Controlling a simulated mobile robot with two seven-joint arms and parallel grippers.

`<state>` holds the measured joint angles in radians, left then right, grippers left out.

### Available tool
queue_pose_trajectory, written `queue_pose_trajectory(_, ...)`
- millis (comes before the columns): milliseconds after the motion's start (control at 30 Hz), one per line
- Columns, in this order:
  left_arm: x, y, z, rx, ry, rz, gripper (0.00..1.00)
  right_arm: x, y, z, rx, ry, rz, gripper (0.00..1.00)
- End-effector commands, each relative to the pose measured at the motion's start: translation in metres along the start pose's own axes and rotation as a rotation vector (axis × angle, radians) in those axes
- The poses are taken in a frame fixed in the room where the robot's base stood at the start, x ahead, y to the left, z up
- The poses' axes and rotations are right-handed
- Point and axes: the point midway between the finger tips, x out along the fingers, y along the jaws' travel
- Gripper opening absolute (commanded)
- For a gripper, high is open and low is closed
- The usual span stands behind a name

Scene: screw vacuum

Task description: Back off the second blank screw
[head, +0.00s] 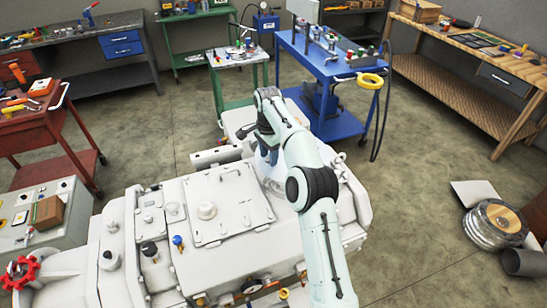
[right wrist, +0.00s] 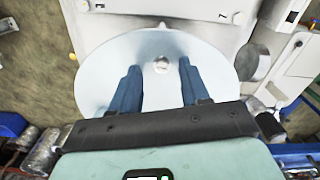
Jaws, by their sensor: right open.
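In the right wrist view, a small metallic screw head (right wrist: 161,66) sits near the upper middle of a pale round dish or cover (right wrist: 105,75). My right gripper (right wrist: 159,64) has its two blue fingers spread, one on each side of the screw in the picture, with a gap to each. Nothing is between the fingers except the view of the screw; I cannot tell the height above it. In the head view, my right gripper (head: 268,155) points down at the white machine (head: 120,240), mostly hidden by my arm. I cannot tell which blank screw this is. My left gripper is not in view.
A red tool cart (head: 45,125) stands at the left and a wooden bench (head: 470,70) at the right. A metal drum (head: 495,223) lies on the floor at right. Open floor lies between.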

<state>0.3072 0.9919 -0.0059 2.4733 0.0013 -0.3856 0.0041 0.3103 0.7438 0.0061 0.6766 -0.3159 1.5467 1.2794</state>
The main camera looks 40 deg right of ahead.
Motion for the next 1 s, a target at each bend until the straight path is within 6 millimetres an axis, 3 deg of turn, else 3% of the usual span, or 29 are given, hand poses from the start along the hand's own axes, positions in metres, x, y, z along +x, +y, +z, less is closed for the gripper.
queue_pose_trajectory(333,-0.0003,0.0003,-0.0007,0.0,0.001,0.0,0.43,0.0034,-0.0026,0.0007,0.001,0.0,-0.002,0.46)
queue_pose_trajectory(467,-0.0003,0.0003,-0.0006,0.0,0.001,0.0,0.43,0.0034,-0.0024,0.0008,0.001,0.0,-0.001,0.03)
queue_pose_trajectory(500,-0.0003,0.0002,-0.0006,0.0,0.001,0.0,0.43,0.0033,-0.0025,0.0008,0.001,0.0,-0.002,0.0)
queue_pose_trajectory(1000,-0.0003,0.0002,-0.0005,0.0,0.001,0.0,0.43,0.0029,-0.0026,0.001,-0.1,0.0,-0.003,0.0)
